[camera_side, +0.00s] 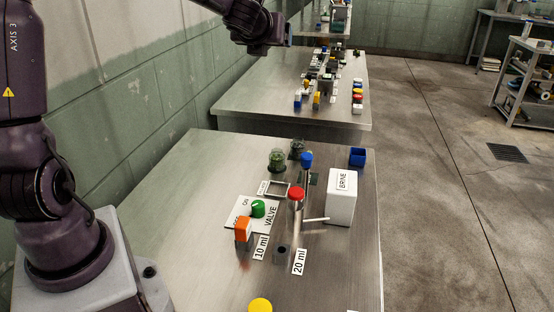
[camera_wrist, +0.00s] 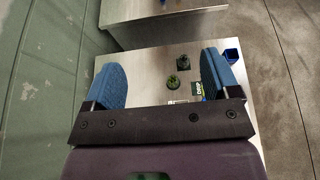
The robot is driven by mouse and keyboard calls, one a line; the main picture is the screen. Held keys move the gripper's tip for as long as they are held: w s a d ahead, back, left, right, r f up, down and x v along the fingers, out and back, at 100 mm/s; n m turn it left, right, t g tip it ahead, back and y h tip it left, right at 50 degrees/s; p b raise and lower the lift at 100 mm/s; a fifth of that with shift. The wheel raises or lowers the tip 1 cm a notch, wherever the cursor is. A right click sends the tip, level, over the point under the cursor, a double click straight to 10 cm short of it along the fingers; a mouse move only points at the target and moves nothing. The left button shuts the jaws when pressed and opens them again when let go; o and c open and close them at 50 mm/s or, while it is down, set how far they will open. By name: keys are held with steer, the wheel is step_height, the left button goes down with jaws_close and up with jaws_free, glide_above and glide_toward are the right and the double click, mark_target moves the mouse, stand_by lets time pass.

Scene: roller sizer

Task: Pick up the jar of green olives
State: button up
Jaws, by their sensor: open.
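A small clear jar with green contents (camera_side: 277,160) stands on the near steel table, toward its far left edge. It also shows in the wrist view (camera_wrist: 172,82), between and beyond my fingers. A darker jar (camera_side: 297,149) stands just behind it to the right, also seen in the wrist view (camera_wrist: 183,62). My gripper (camera_wrist: 165,72) is open and empty, its two blue-padded fingers wide apart. In the side view my gripper (camera_side: 287,34) is high above and beyond the jars, touching nothing.
Near the jars are a blue-topped post (camera_side: 307,160), a red-topped tube (camera_side: 296,196), a white BRINE box (camera_side: 341,196), a blue bin (camera_side: 357,156) and a valve plate with green knob (camera_side: 258,209). The table's left part is clear. A wall runs along the left.

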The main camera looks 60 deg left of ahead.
glide_toward(275, 158)
steer(key=x, duration=0.6)
steer(key=shift+w+d, duration=0.2)
steer(key=shift+w, duration=0.2)
steer(key=shift+s+a+x, duration=0.1)
steer(key=shift+s+x, duration=0.05)
steer(key=shift+x, duration=1.3)
steer(key=shift+s+a+x, duration=0.1)
steer(key=shift+s+x, duration=0.05)
steer(key=shift+x, duration=1.3)
steer(key=shift+f, duration=0.1)
steer(key=shift+c, duration=0.3)
steer(key=c, duration=1)
